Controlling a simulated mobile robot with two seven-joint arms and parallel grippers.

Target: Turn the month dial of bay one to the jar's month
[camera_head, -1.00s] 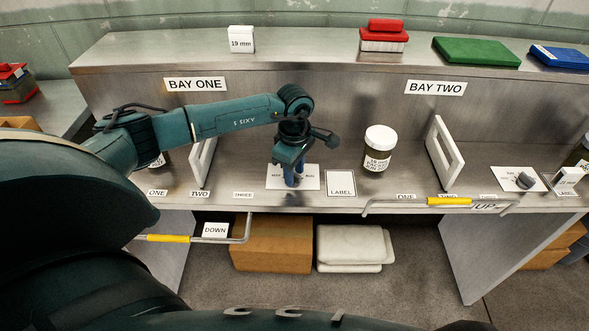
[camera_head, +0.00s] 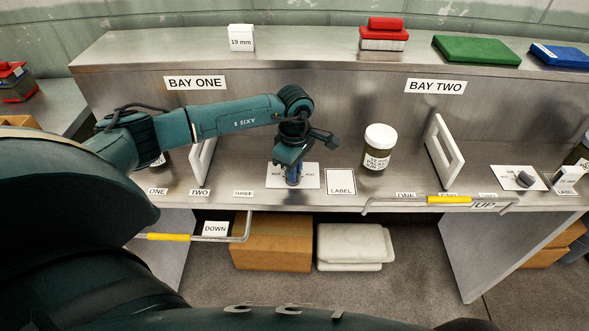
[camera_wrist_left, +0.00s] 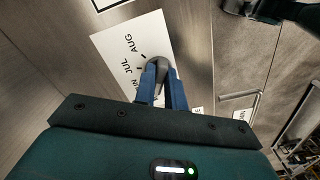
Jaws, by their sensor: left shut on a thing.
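The jar (camera_head: 377,152) with a white lid and a printed label stands on the bench between the bays; its print is too small to read surely. Bay one's month card (camera_head: 309,174) lies under my left gripper (camera_head: 293,180). In the left wrist view the card (camera_wrist_left: 118,60) shows JUL, AUG and a partly covered month. The dark grey dial knob (camera_wrist_left: 157,64) is between the blue fingers of my left gripper (camera_wrist_left: 162,80), which is shut on it. The head view hides the knob. My right gripper is not in view.
A white LABEL card (camera_head: 341,182) lies right of the month card. White upright frames (camera_head: 443,152) divide the bench. Yellow-gripped bar handles (camera_head: 168,237) run along the front edge. Bay two's dial (camera_head: 525,179) is at the right.

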